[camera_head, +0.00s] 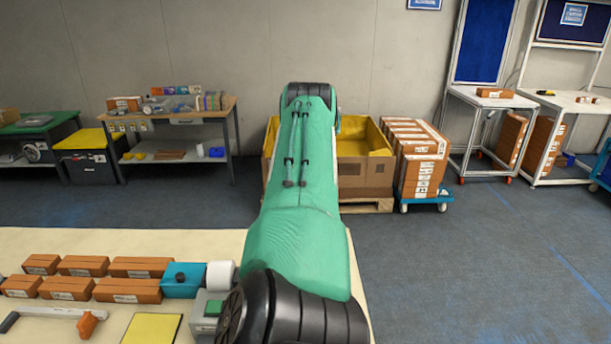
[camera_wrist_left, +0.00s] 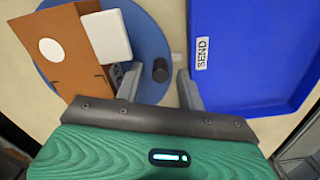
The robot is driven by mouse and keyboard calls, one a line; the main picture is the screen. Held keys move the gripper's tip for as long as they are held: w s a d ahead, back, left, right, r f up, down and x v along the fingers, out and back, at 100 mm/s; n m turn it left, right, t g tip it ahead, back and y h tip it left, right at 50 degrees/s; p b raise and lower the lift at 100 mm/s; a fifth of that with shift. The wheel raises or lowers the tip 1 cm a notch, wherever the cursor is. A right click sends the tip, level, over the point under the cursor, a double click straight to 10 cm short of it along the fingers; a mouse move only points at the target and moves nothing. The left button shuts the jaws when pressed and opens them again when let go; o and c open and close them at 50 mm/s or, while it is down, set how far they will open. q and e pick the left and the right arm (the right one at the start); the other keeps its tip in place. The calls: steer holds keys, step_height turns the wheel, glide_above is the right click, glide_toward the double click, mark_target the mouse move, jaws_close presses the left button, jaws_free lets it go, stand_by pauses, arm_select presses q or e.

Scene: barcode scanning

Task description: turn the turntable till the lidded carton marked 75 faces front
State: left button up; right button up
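The turntable is a round blue disc (camera_wrist_left: 148,36) in the left wrist view, partly hidden by what stands on it. A brown carton (camera_wrist_left: 58,48) with a white round mark is on its left part, beside a small white box (camera_wrist_left: 107,37). I cannot read a 75 on any carton. A short dark knob (camera_wrist_left: 161,70) stands near the disc's right edge. My left gripper (camera_wrist_left: 157,76) is open, with its fingers apart on either side of the knob; I cannot tell whether they touch it. My right gripper is not in view.
A blue tray marked SEND (camera_wrist_left: 250,50) lies close right of the left gripper. In the head view, my green arm covers the middle. The cream table (camera_head: 120,237) holds several brown cartons (camera_head: 83,265), a teal box (camera_head: 183,279), a white roll (camera_head: 220,275) and a yellow pad (camera_head: 152,328).

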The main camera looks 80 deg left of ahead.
arm_select(q)
steer(key=shift+r, duration=0.1)
step_height(320, 180, up, 14)
steer(key=b, duration=0.1)
steer(key=shift+b, duration=0.35)
steer(key=shift+d+f, duration=0.1)
steer(key=shift+f, duration=0.15)
stand_by(0.6)
